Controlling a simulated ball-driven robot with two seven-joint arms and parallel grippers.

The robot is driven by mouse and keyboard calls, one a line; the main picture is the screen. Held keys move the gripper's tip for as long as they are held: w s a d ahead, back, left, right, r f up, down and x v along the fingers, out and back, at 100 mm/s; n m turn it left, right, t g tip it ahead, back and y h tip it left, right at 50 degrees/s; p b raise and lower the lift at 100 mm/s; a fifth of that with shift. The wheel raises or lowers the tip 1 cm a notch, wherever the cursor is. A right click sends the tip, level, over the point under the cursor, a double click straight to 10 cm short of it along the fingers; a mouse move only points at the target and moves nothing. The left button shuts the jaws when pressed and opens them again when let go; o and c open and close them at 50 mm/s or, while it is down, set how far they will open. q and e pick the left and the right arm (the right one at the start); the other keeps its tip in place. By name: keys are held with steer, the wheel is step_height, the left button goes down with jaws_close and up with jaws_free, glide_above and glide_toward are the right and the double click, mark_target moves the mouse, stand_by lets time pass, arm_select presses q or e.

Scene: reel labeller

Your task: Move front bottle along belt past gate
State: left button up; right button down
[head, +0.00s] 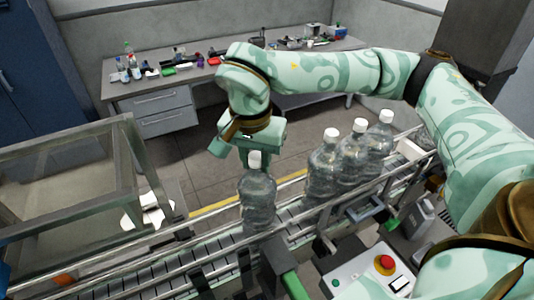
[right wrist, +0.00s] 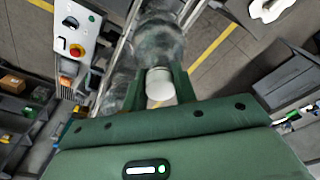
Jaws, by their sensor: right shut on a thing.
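The front bottle (head: 257,200), clear with a white cap, stands upright on the belt (head: 222,228), apart from the others. In the right wrist view the white cap (right wrist: 160,86) sits between the two green fingers, with the bottle's clear body (right wrist: 158,42) beyond. Three more clear bottles with white caps, the nearest one (head: 322,172) among them, stand close together on the belt to the right. I cannot tell for sure which part is the gate. My left gripper is not in view.
Metal guide rails (head: 300,232) run along the belt. A clear-walled machine frame (head: 75,180) stands over the left. A control box with a red button (head: 384,263) is at the front right. A cluttered desk (head: 160,98) stands behind.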

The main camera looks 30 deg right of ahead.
steer(key=w+a, duration=0.1)
steer(key=a, duration=0.9)
steer(key=shift+w+a, duration=0.15)
stand_by(0.5)
steer(key=shift+f+b, duration=0.35)
steer(key=shift+b, duration=0.2)
steer(key=shift+s, duration=0.2)
steer(key=c, duration=1)
jaws_free()
steer(key=shift+w+f, duration=0.1)
steer(key=shift+w, duration=0.1)
steer(key=shift+c, duration=0.2)
